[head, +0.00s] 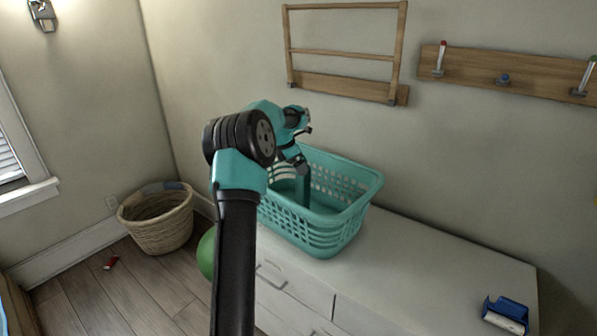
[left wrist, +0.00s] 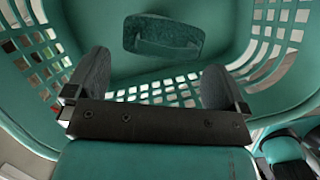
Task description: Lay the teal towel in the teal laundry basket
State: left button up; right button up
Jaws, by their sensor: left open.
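The teal laundry basket (head: 345,215) stands on the white dresser against the wall. My left gripper (head: 302,168) is over the basket's opening, pointing down into it. In the left wrist view the gripper (left wrist: 155,82) is open, with its two dark pads wide apart and nothing between them. The teal towel (left wrist: 165,40) shows beyond the pads, inside the basket (left wrist: 80,20) and apart from both pads. In the head view the towel (head: 303,192) is a narrow upright teal shape below the gripper, partly hidden by it. My right gripper is not in view.
A wooden rack (head: 345,85) and a peg rail (head: 510,75) hang on the wall above. A blue and white object (head: 507,312) lies at the dresser's right end. A wicker basket (head: 158,222) and a green ball (head: 206,253) are on the left. The dresser top right of the laundry basket is mostly clear.

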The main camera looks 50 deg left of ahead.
pick_arm(q)
jog(key=v, duration=0.7)
jog(key=shift+s+r, duration=0.2)
jog(key=shift+r, duration=0.15)
jog(key=shift+c, duration=0.4)
dwell(0.8)
